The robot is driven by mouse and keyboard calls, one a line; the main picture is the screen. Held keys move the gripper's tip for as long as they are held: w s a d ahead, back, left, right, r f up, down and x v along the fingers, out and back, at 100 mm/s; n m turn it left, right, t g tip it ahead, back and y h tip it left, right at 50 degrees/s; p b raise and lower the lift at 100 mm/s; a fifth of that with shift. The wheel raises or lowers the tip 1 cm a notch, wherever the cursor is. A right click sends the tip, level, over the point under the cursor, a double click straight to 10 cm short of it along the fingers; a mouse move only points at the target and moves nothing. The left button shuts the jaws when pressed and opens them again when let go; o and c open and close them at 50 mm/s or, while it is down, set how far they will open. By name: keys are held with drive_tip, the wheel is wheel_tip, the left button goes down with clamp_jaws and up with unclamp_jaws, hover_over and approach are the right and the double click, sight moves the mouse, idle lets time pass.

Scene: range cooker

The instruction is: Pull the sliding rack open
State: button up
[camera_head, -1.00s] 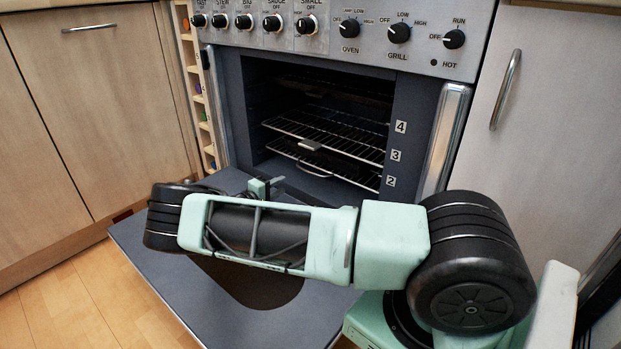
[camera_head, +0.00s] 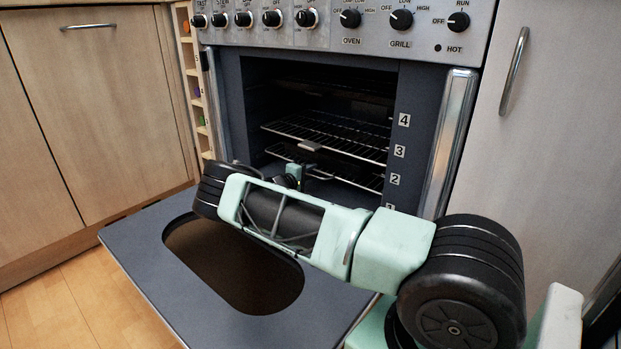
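The oven cavity holds two wire racks, an upper rack (camera_head: 345,138) and a lower rack (camera_head: 362,177), both inside the oven. A small light tab (camera_head: 311,146) shows at the front edge of the upper rack. My gripper (camera_head: 318,174) is at the oven mouth, by the front edge of the lower rack and below the tab. My own arm hides part of it, and its fingers are too small and dark to tell open from shut. I cannot tell whether it touches a rack.
The oven door (camera_head: 150,238) is folded down flat, with a long dark window, and my arm reaches across above it. Door posts (camera_head: 448,140) flank the opening. A knob panel (camera_head: 370,38) is above. Wooden cabinets (camera_head: 95,120) stand at left and a pale cabinet (camera_head: 560,120) at right.

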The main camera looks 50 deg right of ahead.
drive_tip(key=shift+d, duration=0.15)
clamp_jaws()
drive_tip(key=a+p, duration=0.2)
drive_tip(key=a, duration=0.7)
drive_tip(key=s+a+p, duration=0.1)
drive_tip(key=a+p, duration=0.1)
drive_tip(key=a, duration=0.8)
drive_tip(key=s+a+p, duration=0.1)
drive_tip(key=a+p, duration=0.1)
drive_tip(key=a, duration=0.8)
drive_tip(key=shift+s+f, duration=0.15)
drive_tip(key=shift+f, duration=0.1)
drive_tip(key=shift+c, duration=0.5)
unclamp_jaws()
drive_tip(key=shift+o, duration=0.5)
drive_tip(key=shift+r, duration=0.15)
